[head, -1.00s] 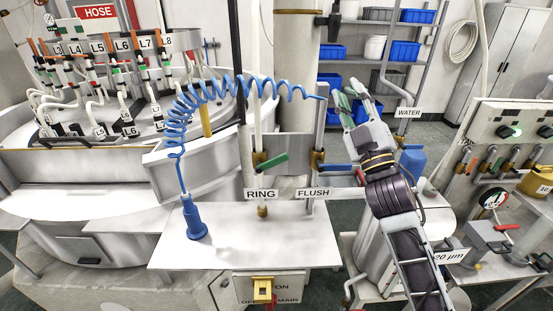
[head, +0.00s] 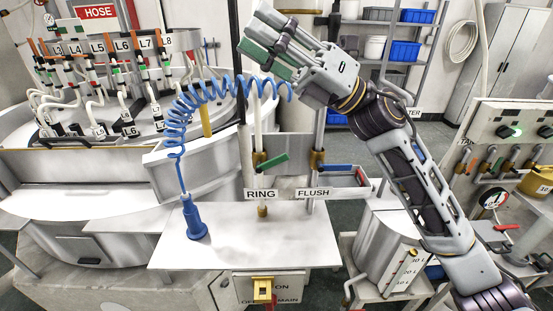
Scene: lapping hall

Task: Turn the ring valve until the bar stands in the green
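The ring valve (head: 272,163) has a green handle, tilted up to the right, on the upright pipe above the RING label (head: 261,195). My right gripper (head: 250,28) is above the ring valve and well apart from it. Its fingers point up and left, are spread, and hold nothing. A round gauge (head: 492,200) with a white, red and dark face stands at the far right; its pointer is too small to read. My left gripper is not in view.
The flush valve (head: 340,167) with a blue handle is just right of the ring valve. A coiled blue hose (head: 172,125) runs behind and below my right gripper to a blue nozzle (head: 195,220) on the white bench (head: 240,250). The bench top is mostly clear.

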